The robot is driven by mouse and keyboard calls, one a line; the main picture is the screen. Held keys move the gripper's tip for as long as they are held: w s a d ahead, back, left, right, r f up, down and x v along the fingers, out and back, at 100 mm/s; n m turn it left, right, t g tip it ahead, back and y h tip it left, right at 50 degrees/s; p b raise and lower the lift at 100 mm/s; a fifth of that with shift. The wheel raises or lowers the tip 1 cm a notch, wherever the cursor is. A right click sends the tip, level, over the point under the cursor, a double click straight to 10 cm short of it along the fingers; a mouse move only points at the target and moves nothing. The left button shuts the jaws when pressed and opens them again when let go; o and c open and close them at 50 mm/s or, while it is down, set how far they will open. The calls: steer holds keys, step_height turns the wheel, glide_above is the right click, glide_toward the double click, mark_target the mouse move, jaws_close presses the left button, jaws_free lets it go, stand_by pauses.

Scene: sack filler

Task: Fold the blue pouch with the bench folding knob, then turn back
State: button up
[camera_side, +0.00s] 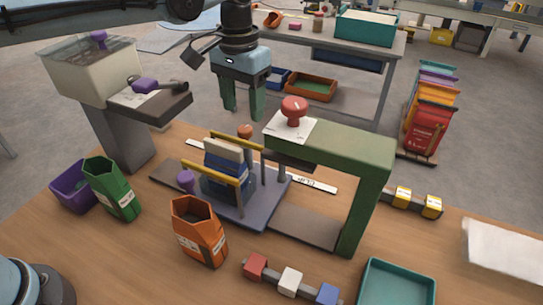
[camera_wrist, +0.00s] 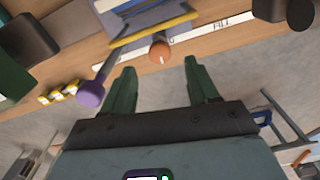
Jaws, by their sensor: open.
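The blue pouch (camera_side: 222,185) stands upright between two yellow bars on a grey bench fixture (camera_side: 247,210); its upper part looks pale. Part of it shows at the top of the wrist view. An orange knob (camera_side: 245,131) stands at the back of the fixture, and a purple knob (camera_side: 186,181) at its front left. I cannot tell which one is the folding knob. My gripper (camera_side: 243,115) is open and empty, with green fingers above and apart from the orange knob. In the wrist view the orange knob (camera_wrist: 160,50) lies just beyond and between the fingertips (camera_wrist: 158,68).
A green press frame (camera_side: 340,150) with a red knob (camera_side: 293,110) stands right of the fixture. A hopper (camera_side: 90,70) stands at left. Green (camera_side: 112,190) and orange (camera_side: 198,232) pouches stand in front. A teal tray (camera_side: 397,285) is at front right.

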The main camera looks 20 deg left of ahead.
mark_target(241, 130)
step_height(241, 130, up, 7)
stand_by(0.4)
steer(key=shift+r, duration=0.1)
steer(key=s+a+f+m, duration=0.2)
steer(key=s+a+m, duration=0.2)
steer(key=s+m, duration=0.55)
steer(key=s+a+f+m, duration=0.1)
steer(key=s+a+m, duration=0.2)
steer(key=s+m, duration=0.65)
steer(key=w+a+f+n+t, duration=0.1)
steer(key=a+f+n+t, duration=0.2)
steer(key=n, duration=0.7)
steer(key=w+a+f+n+t, duration=0.2)
steer(key=a+f+n+t, duration=0.1)
steer(key=a+n, duration=0.4)
steer(key=n+t, duration=0.1)
steer(key=n, duration=0.2)
steer(key=shift+f+n, duration=0.35)
steer(key=shift+n, duration=0.05)
